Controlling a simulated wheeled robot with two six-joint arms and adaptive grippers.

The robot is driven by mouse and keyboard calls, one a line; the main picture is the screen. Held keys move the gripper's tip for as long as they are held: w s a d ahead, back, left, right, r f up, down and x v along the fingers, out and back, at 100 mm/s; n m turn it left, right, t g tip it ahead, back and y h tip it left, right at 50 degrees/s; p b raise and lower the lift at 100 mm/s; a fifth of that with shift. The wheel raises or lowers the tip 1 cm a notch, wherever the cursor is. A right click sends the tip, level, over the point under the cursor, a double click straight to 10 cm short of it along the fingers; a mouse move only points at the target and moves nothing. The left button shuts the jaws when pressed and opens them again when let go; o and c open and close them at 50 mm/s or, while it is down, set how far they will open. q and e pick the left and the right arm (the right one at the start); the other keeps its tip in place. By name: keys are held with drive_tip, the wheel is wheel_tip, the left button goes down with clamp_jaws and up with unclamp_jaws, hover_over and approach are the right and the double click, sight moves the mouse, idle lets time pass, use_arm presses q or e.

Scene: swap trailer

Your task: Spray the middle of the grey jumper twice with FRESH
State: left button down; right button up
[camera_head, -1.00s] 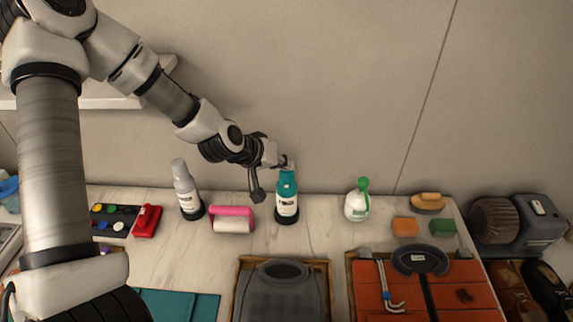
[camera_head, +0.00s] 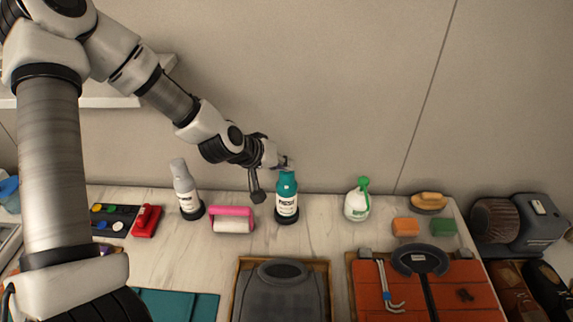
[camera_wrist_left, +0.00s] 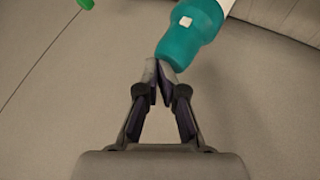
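The teal spray bottle (camera_head: 287,193) stands upright on the counter in a dark base, with a white label whose small print looks like FRESH. My left gripper (camera_head: 285,163) is at the top of this bottle, coming from the left. In the left wrist view its fingertips (camera_wrist_left: 158,70) are together, right at the teal top (camera_wrist_left: 190,40); I cannot tell whether they touch it. Nothing shows between the fingers. The grey jumper (camera_head: 282,298) appears to be the dark grey folded piece with a collar in a wooden-edged tray at the front. My right gripper is out of view.
A grey bottle (camera_head: 186,188) and a pink roller (camera_head: 231,212) stand left of the teal bottle. A white bottle with a green top (camera_head: 357,203) stands to its right. The wall is close behind.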

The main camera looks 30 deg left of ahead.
use_arm(q)
drive_tip(key=shift+s+f, duration=0.15)
drive_tip(key=shift+f, duration=0.4)
drive_tip(key=shift+d, duration=0.1)
drive_tip(key=shift+w+r, duration=0.2)
drive_tip(key=shift+r, duration=0.15)
drive_tip(key=r+p, duration=0.6)
drive_tip(key=shift+w+a+p, duration=0.25)
drive_tip(key=shift+a+p, duration=0.05)
drive_tip(key=shift+r, duration=0.2)
drive_tip(key=shift+s+d+f, duration=0.1)
drive_tip(key=shift+f, duration=0.1)
